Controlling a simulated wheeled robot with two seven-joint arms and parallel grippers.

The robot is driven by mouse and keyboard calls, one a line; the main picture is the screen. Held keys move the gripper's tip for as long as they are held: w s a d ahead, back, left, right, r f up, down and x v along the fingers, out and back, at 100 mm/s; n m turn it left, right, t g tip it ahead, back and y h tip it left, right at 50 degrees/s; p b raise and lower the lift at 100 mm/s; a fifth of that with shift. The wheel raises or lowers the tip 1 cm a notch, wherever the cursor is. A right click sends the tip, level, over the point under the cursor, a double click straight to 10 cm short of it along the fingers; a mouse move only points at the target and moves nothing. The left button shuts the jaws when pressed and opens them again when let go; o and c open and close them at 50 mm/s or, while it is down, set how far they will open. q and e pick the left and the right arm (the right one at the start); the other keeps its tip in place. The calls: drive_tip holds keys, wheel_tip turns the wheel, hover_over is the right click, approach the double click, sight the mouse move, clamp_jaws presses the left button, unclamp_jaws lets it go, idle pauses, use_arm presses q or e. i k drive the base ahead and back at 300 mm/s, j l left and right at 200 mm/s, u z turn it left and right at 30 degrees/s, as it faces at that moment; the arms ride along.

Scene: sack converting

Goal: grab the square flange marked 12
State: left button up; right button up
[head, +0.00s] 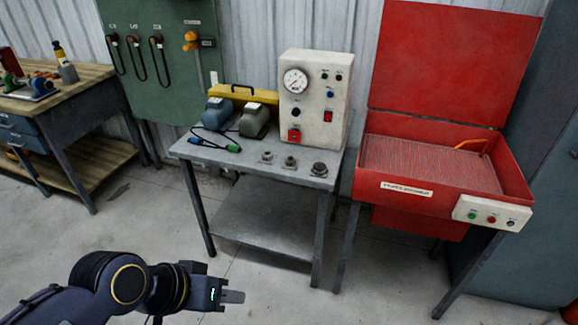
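Three small grey metal flange-like parts sit in a row near the front right edge of the grey metal table: a left one (267,157), a middle one (290,162) and a right one (319,169). The right one looks largest. Their markings are too small to read, so I cannot tell which bears 12. My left gripper (234,297) is low in front of the table, well short of the parts, pointing right. Its fingers show edge-on, so the gap between them cannot be judged. Nothing visible hangs from it. My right gripper is out of view.
A red parts washer (450,165) stands close at right, a wooden workbench (70,95) at left. The floor in front is clear.

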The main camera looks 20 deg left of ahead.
sight(319, 169)
drive_tip(key=i+j+z, duration=0.1)
drive_tip(key=j, duration=0.25)
drive_tip(key=i+j+z, duration=0.1)
drive_tip(key=i+j, duration=0.2)
drive_tip(key=i+j+z, duration=0.1)
drive_tip(key=j, duration=0.3)
drive_tip(key=i+j+z, duration=0.1)
drive_tip(key=i+j, duration=0.2)
drive_tip(key=i+j+z, duration=0.1)
drive_tip(key=j, duration=0.35)
drive_tip(key=i+j, duration=0.2)
drive_tip(key=j, duration=0.2)
drive_tip(key=i+j+z, duration=0.15)
drive_tip(key=j, duration=0.25)
